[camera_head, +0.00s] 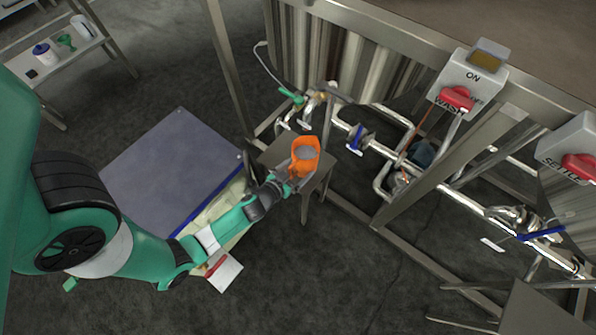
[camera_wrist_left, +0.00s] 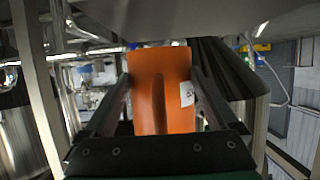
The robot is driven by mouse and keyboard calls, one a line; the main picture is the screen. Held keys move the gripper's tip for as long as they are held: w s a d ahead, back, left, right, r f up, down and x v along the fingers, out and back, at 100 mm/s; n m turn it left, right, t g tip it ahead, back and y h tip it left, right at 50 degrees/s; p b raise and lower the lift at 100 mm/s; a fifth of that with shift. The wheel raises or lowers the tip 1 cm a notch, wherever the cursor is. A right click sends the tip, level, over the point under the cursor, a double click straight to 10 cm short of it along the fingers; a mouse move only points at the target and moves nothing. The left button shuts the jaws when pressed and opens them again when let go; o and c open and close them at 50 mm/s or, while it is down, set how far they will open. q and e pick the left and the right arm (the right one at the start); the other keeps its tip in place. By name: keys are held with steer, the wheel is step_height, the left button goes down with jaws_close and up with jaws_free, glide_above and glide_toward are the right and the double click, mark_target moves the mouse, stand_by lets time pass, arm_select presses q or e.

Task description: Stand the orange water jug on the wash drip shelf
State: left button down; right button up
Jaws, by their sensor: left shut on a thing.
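The orange water jug (camera_head: 304,155) is upright with its open top showing, above or on the small steel wash drip shelf (camera_head: 318,183). I cannot tell whether its base touches the shelf. My left gripper (camera_head: 293,177) is shut on the jug from its near left side. In the left wrist view the jug (camera_wrist_left: 161,90) fills the space between the two fingers (camera_wrist_left: 160,100), with a small white label on its right part. The jug hides part of the shelf top. My right gripper is in neither view.
A green-handled tap (camera_head: 291,96) and pipes stand just behind the shelf. A blue-handled valve (camera_head: 356,138) is to the right. The WASH switch box (camera_head: 468,85) is on the frame. A blue-grey topped cart (camera_head: 170,165) is left of the shelf.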

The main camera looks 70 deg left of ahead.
mark_target(298, 172)
arm_select(q)
steer(key=shift+a+f, duration=0.1)
steer(key=shift+a, duration=0.05)
step_height(298, 172, down, 4)
steer(key=b, duration=0.3)
steer(key=shift+a, duration=0.15)
steer(key=shift+r, duration=0.3)
jaws_free()
steer(key=shift+f, duration=0.1)
